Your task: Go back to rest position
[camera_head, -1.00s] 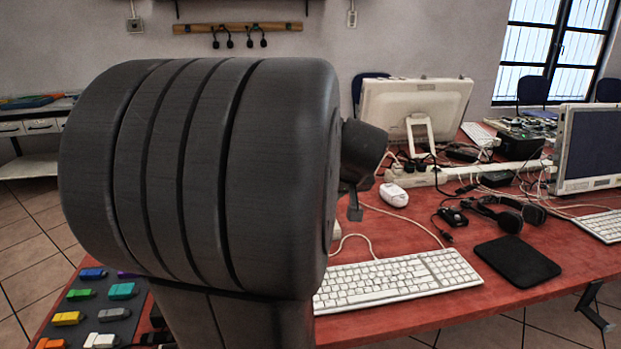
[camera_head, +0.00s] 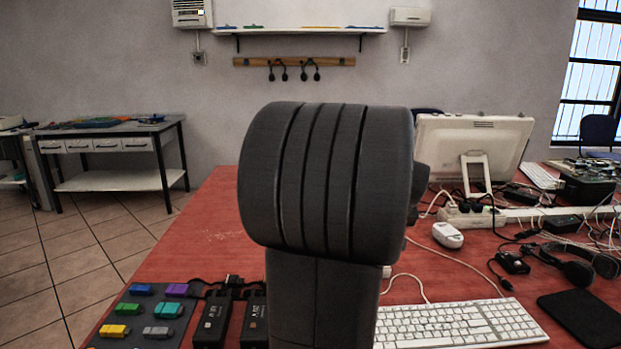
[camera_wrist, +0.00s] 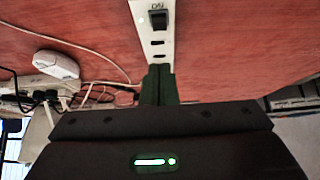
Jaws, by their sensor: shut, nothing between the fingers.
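My gripper (camera_wrist: 160,72) shows in the wrist view with its two dark fingers pressed together and nothing between them. The fingertips appear in front of the end of a white strip with a black ON switch (camera_wrist: 157,20); I cannot tell how far apart they are. In the head view my own thick dark arm link fills the middle and hides the gripper.
A white keyboard (camera_head: 460,323), a white mouse (camera_head: 447,235), a monitor (camera_head: 474,150) and tangled cables lie on the red table (camera_head: 212,210) at right. A grey mat (camera_head: 136,326) with coloured connectors and black adapters (camera_head: 213,320) are at front left. The table's left middle is clear.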

